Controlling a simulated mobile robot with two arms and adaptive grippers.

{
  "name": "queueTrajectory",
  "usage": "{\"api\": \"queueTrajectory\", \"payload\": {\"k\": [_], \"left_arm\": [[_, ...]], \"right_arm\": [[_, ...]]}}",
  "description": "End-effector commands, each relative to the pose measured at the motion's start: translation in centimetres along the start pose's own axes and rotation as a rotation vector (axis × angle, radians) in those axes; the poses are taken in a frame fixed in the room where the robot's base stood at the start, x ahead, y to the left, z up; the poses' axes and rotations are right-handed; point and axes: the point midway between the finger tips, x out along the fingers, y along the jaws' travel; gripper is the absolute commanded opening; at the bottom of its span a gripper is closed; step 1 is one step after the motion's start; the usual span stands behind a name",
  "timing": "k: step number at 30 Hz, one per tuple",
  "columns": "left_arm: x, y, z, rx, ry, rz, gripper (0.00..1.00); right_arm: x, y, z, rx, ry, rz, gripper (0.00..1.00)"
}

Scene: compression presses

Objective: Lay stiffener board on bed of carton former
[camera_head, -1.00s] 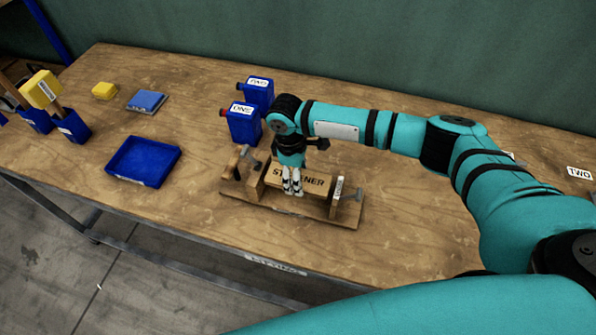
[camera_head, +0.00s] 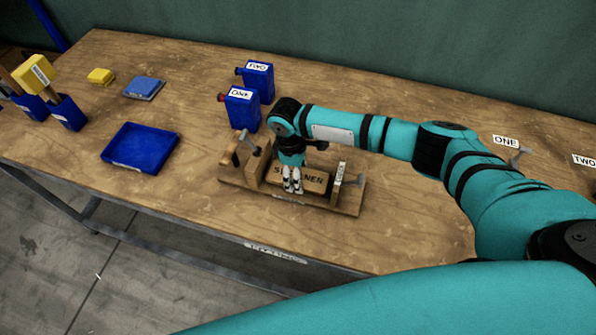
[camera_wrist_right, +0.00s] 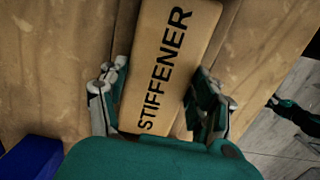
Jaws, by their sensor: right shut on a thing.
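The stiffener board (camera_head: 314,179) is a tan block marked STIFFENER. It lies level between the upright end blocks of the carton former (camera_head: 346,207), low over its wooden bed. I cannot tell whether it touches the bed. My right gripper (camera_head: 292,187) points down from above and is shut on the board near its middle, hiding part of the lettering. In the right wrist view the board (camera_wrist_right: 172,45) sits between the two fingers of the gripper (camera_wrist_right: 160,97). My left gripper is not in view.
Blue containers labelled ONE (camera_head: 241,109) and TWO (camera_head: 258,80) stand behind the former. A blue tray (camera_head: 118,165), a blue-grey block (camera_head: 144,88) and a yellow block (camera_head: 101,76) are to the left. The table front is clear.

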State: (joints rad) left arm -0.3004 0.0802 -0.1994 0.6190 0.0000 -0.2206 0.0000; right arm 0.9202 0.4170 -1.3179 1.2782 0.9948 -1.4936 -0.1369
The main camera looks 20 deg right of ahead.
Motion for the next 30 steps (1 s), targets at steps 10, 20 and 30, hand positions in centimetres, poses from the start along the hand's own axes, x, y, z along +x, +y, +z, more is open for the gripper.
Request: {"api": "queueTrajectory", "payload": {"k": [10, 20, 30], "left_arm": [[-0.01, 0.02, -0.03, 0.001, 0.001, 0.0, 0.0], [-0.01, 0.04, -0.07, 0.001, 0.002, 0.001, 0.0], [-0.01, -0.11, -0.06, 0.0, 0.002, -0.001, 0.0]], "right_arm": [[-0.02, 0.0, -0.01, 0.0, 0.0, 0.0, 0.3], [-0.02, 0.01, -0.01, 0.0, 0.0, 0.0, 0.92], [-0.8, 0.03, -0.02, 0.0, 0.0, 0.0, 0.92]]}}
